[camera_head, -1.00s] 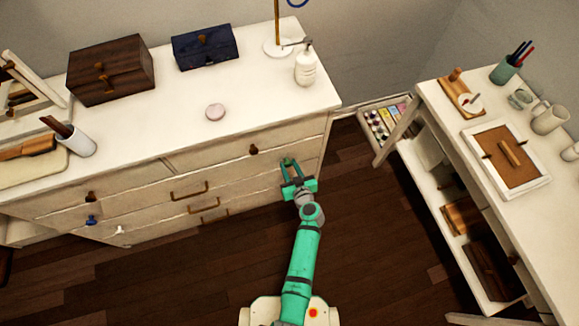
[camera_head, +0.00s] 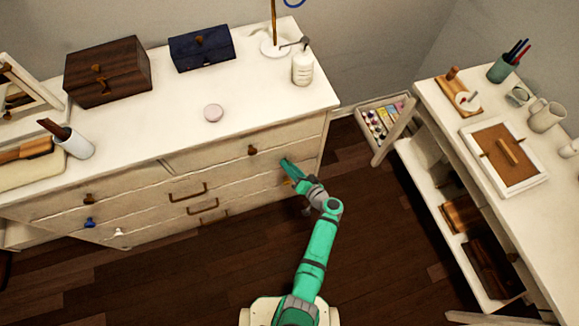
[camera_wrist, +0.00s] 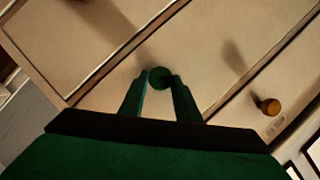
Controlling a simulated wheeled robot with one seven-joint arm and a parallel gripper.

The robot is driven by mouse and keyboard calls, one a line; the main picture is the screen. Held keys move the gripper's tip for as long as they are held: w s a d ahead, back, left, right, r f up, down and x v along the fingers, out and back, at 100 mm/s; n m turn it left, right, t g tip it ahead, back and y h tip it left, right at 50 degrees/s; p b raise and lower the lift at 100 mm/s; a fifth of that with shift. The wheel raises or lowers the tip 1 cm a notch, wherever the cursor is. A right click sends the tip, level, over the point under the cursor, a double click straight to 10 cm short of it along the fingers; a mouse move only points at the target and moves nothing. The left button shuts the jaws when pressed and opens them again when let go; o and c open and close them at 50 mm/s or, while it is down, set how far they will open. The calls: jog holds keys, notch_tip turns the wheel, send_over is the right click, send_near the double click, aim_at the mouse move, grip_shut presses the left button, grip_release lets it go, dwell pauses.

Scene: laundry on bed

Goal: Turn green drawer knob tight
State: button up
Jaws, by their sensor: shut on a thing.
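The green drawer knob (camera_wrist: 160,77) shows in the wrist view on a cream drawer front. My gripper (camera_wrist: 160,84) has one finger on each side of it and is shut on it. In the head view my gripper (camera_head: 287,167) is at the right end of the white dresser (camera_head: 235,162), against a drawer front below the top row. The knob is hidden there behind my gripper. How tight the knob sits cannot be told.
A yellow-orange knob (camera_wrist: 270,106) sits on a neighbouring drawer. A dark knob (camera_head: 253,150) is up and left of my gripper. A blue knob (camera_head: 90,222) and a white knob (camera_head: 119,231) are far left. A white desk (camera_head: 468,135) stands right; dark floor between is clear.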

jog(key=m+y, duration=0.1)
jog(key=m, duration=0.2)
jog(key=m+t+y, duration=0.1)
jog(key=m, duration=0.2)
jog(key=f+m+t+y, duration=0.1)
jog(key=m, duration=0.3)
jog(key=shift+d+y, duration=0.1)
jog(key=shift+y, duration=0.2)
jog(key=shift+t, duration=0.3)
jog(key=o, duration=1)
jog(key=shift+f, duration=0.1)
